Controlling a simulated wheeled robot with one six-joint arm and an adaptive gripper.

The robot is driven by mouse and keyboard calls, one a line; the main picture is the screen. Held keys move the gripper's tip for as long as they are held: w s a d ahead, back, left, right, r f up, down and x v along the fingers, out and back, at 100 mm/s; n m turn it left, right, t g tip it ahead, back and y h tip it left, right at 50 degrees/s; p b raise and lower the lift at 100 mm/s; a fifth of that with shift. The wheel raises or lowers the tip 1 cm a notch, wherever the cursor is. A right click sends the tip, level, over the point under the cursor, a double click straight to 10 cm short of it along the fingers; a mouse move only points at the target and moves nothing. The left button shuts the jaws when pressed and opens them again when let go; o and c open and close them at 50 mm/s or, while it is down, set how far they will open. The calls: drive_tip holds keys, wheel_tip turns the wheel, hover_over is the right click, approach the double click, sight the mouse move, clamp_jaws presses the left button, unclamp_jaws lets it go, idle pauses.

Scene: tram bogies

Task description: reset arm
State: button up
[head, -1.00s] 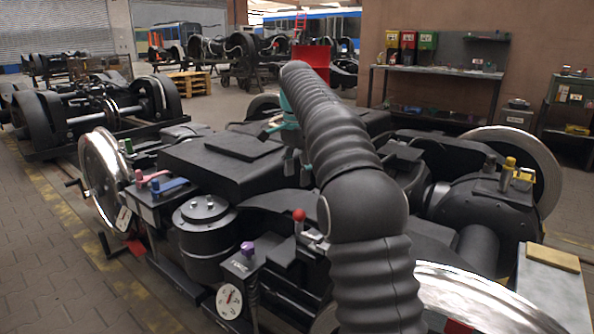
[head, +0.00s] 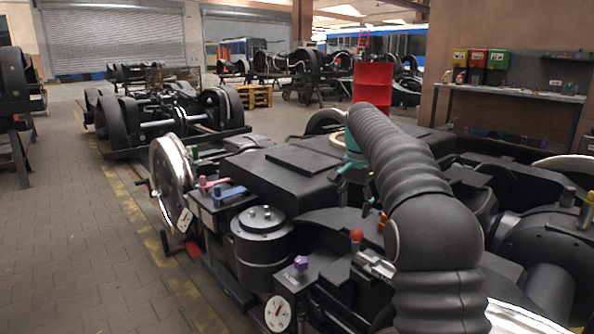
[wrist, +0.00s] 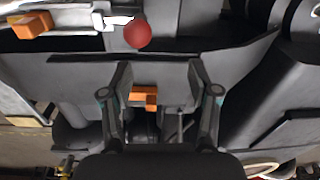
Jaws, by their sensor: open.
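My gripper (head: 358,185) hangs at the end of my ribbed black arm, above the middle of the near bogie (head: 255,175). In the wrist view my gripper (wrist: 160,75) is open, its two fingers apart with nothing held between them. An orange block (wrist: 143,96) shows between the fingers, on or over the dark bogie parts behind; whether it is near the fingers I cannot tell. A red ball knob (wrist: 137,34) lies beyond the fingertips in the wrist view. It also shows in the head view (head: 356,235), below the gripper. My arm hides part of the bogie's right side.
A pink handle (head: 212,183), a blue handle (head: 230,193), a purple knob (head: 300,263) and a dial gauge (head: 277,313) sit on the bogie's near side.

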sight(355, 231)
drive_tip(key=s+f+n, duration=0.1)
drive_tip(key=s, duration=0.1)
drive_tip(key=s+f+n, duration=0.1)
drive_tip(key=shift+s+f+n, duration=0.35)
drive_tip(key=shift+n, duration=0.05)
drive_tip(key=s+f+n+t, duration=0.2)
drive_tip(key=s+n, duration=0.1)
drive_tip(key=s, duration=1.5)
drive_tip(key=s+f+n+t, duration=0.1)
drive_tip(key=s+n+t, duration=0.1)
drive_tip(key=s, duration=1.7)
drive_tip(key=shift+f+n+t+p, duration=0.35)
drive_tip(key=shift+n+t+p, duration=0.05)
drive_tip(key=shift+n+p, duration=0.1)
